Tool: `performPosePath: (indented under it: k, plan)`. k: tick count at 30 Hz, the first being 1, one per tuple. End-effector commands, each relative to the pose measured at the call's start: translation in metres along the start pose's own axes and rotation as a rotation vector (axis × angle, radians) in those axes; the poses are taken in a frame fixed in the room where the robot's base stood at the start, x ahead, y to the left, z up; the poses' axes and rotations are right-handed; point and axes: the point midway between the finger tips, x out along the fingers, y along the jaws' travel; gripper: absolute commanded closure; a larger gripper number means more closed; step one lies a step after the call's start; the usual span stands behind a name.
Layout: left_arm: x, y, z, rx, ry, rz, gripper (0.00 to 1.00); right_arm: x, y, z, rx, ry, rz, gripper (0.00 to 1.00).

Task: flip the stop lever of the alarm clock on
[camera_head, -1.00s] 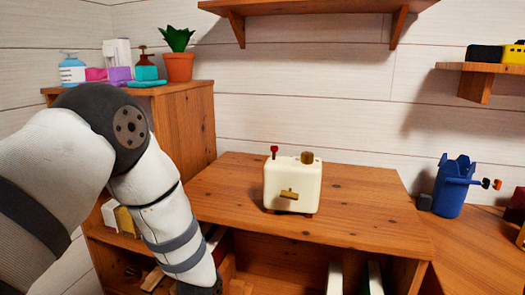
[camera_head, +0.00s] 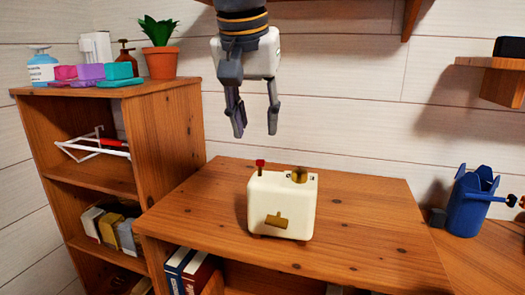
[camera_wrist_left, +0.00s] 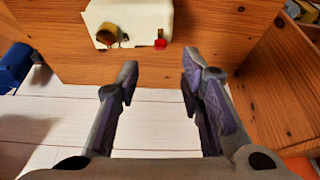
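The alarm clock is a cream, box-shaped body (camera_head: 282,200) standing upright on the wooden desk. A red-tipped lever (camera_head: 260,164) sticks up at its top left. A brass knob (camera_head: 299,175) sits at its top right and a brass piece is on its front. My left gripper (camera_head: 255,132) hangs above and behind the clock, fingers pointing down, open and empty, apart from it. In the left wrist view the clock (camera_wrist_left: 140,18) is at the top, with the red tip (camera_wrist_left: 160,44) beyond the open fingers. My right gripper is not in view.
The wooden desk top (camera_head: 365,235) is clear around the clock. A shelf unit (camera_head: 165,110) with a potted plant (camera_head: 160,60) and bottles stands at left. A blue container (camera_head: 470,203) is at right. Wall shelves (camera_head: 490,63) hang above.

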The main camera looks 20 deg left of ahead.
Motion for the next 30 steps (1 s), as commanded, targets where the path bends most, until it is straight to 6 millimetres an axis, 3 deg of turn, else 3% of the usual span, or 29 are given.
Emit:
performPosePath:
  k: [3, 10, 20, 25, 30]
  plan:
    - [0.035, 0.0, 0.001, 0.0, -0.009, 0.0, 0.65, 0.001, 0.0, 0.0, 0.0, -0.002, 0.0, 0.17]
    - [0.075, 0.0, 0.001, 0.0, -0.005, 0.001, 0.65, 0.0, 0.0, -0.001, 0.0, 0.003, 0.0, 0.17]
    - [0.084, 0.0, 0.001, 0.0, -0.002, 0.0, 0.65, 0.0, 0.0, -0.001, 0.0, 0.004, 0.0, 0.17]
    - [0.084, 0.0, 0.001, 0.0, -0.002, 0.0, 0.99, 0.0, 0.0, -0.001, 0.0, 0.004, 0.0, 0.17]
    - [0.084, 0.0, 0.0, 0.0, -0.003, 0.0, 1.0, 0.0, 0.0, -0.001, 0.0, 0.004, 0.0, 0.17]
